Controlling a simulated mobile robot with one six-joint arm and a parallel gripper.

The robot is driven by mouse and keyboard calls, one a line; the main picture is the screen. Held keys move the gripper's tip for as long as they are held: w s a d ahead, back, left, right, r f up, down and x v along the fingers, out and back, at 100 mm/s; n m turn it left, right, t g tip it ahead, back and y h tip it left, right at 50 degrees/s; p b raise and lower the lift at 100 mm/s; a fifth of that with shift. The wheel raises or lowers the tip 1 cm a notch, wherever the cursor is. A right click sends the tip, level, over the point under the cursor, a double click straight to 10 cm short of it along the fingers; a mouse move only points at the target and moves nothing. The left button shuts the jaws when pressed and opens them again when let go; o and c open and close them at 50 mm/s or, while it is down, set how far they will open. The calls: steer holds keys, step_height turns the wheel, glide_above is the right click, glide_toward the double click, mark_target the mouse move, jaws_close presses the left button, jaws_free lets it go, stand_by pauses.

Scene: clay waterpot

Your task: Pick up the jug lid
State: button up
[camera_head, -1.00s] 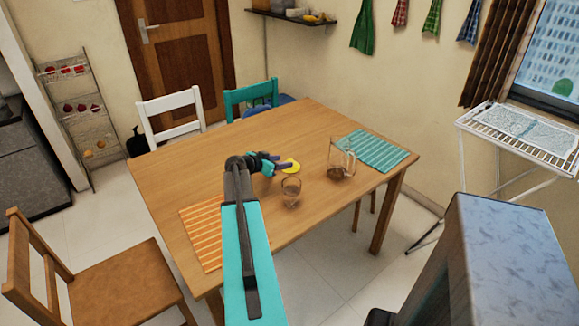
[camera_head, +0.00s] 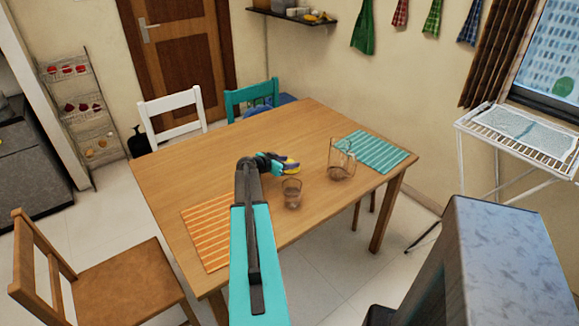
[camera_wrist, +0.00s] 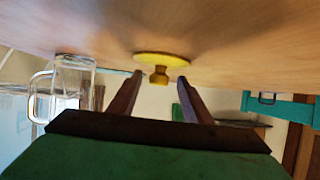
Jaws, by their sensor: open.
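The jug lid is a yellow disc (camera_wrist: 163,60) with a small knob, lying on the wooden table. In the wrist view its knob is between the fingertips of my open gripper (camera_wrist: 158,80), slightly beyond them; I cannot tell whether a finger touches it. In the head view my gripper (camera_head: 288,164) covers most of the lid (camera_head: 293,168). The clear glass jug (camera_head: 341,160) stands to the right of the lid, and its handle shows in the wrist view (camera_wrist: 40,97).
A clear glass (camera_head: 291,193) stands just in front of my gripper. A teal striped placemat (camera_head: 378,152) lies at the right and an orange one (camera_head: 206,230) at the front left. The table's (camera_head: 200,165) left and back areas are bare.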

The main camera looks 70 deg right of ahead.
mark_target(290, 161)
steer(key=shift+s+d+f, duration=0.25)
steer(key=shift+d+f, duration=0.1)
steer(key=shift+d, duration=0.25)
jaws_close()
steer(key=shift+r, duration=0.15)
steer(key=shift+r+b, duration=1.1)
steer(key=shift+r, duration=3.8)
steer(key=shift+w+a, duration=0.1)
